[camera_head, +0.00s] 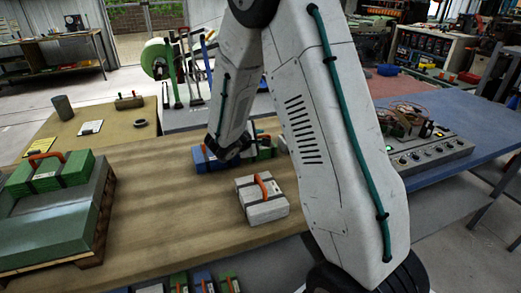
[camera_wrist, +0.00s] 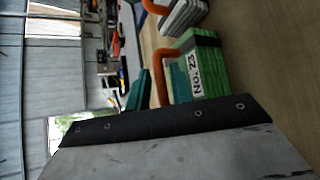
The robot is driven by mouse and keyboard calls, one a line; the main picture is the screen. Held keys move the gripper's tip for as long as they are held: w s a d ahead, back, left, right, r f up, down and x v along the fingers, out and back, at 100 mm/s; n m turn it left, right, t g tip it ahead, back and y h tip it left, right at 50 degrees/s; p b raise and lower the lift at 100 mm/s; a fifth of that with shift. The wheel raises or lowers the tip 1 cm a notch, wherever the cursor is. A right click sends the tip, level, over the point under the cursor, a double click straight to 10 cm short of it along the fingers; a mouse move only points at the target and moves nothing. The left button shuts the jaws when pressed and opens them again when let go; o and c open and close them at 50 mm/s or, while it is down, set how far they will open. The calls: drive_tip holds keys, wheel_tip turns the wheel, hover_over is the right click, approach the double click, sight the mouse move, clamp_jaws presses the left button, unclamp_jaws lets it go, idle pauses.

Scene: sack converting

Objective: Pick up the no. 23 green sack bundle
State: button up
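The no. 23 green sack bundle (camera_wrist: 208,68) shows in the wrist view, with a white "No. 23" label, a dark strap and an orange handle. It lies just beyond the dark-edged grey part of my gripper (camera_wrist: 165,122), which hides its lower side. In the head view, a green bundle (camera_head: 265,152) is partly visible behind my arm, beside a blue bundle (camera_head: 208,160); I read no number on it there. My gripper (camera_head: 232,152) is low over that row, and its fingertips are not clear. I cannot tell whether it touches or grips anything.
A white bundle with an orange handle (camera_head: 262,208) sits nearer on the wooden table (camera_head: 165,205). Another green bundle (camera_head: 48,172) lies on a palletised stack (camera_head: 55,222) at left. A control box (camera_head: 430,155) stands at right. The table's left middle is clear.

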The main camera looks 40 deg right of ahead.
drive_tip(key=shift+d, duration=0.1)
clamp_jaws()
